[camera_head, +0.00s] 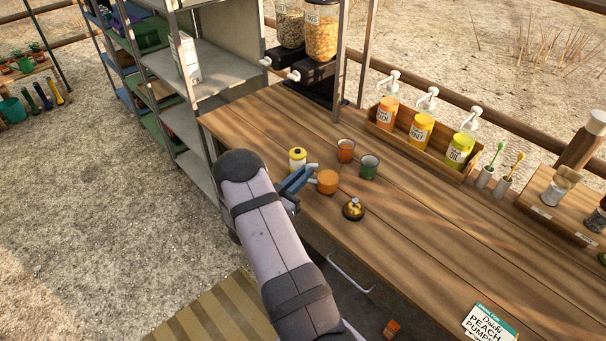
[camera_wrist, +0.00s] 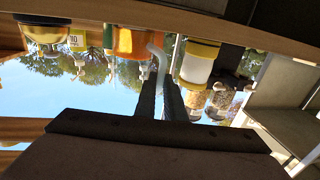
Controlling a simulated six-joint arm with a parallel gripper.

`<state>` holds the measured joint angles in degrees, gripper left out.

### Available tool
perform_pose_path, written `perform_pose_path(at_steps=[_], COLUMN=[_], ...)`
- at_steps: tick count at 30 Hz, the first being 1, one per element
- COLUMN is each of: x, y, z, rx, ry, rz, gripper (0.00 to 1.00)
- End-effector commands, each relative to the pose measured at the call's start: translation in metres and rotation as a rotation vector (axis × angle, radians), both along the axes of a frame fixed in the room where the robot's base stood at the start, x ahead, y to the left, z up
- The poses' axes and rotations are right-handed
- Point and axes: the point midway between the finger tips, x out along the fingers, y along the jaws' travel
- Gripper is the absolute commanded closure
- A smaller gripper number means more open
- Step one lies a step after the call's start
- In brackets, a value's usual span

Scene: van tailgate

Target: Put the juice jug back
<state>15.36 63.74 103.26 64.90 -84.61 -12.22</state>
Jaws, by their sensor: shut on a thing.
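The juice jug, which I take to be the small orange vessel (camera_head: 327,182), is upright at the worktop's left front part in the head view. In the wrist view, which is upside down, its orange body (camera_wrist: 130,42) and pale curved handle show. My gripper (camera_head: 303,180) comes in from the left with blue fingers. In the wrist view my gripper (camera_wrist: 160,85) has its dark fingers closed around the handle. I cannot tell whether the jug touches the wooden worktop (camera_head: 420,240).
A yellow-topped white jar (camera_head: 297,159) stands close behind my gripper. A red-orange cup (camera_head: 346,150), a green cup (camera_head: 369,167) and a brass bell (camera_head: 353,209) are near the jug. Pump bottles (camera_head: 421,132) fill a back rack. Grey shelves (camera_head: 215,70) stand left.

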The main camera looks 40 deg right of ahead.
Motion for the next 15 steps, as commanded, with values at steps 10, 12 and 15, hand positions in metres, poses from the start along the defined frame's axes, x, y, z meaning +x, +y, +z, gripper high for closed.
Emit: perform_pose_path(at_steps=[10,12,15], x=[-0.0001,-0.0001,-0.0001], y=[0.0,0.0,0.0], z=[-0.0033,-0.0031,-0.0031], rx=[0.0,0.001,0.001], ry=[0.001,0.001,0.001], rz=[0.0,0.0,0.0], gripper=[0.81,0.72,0.72])
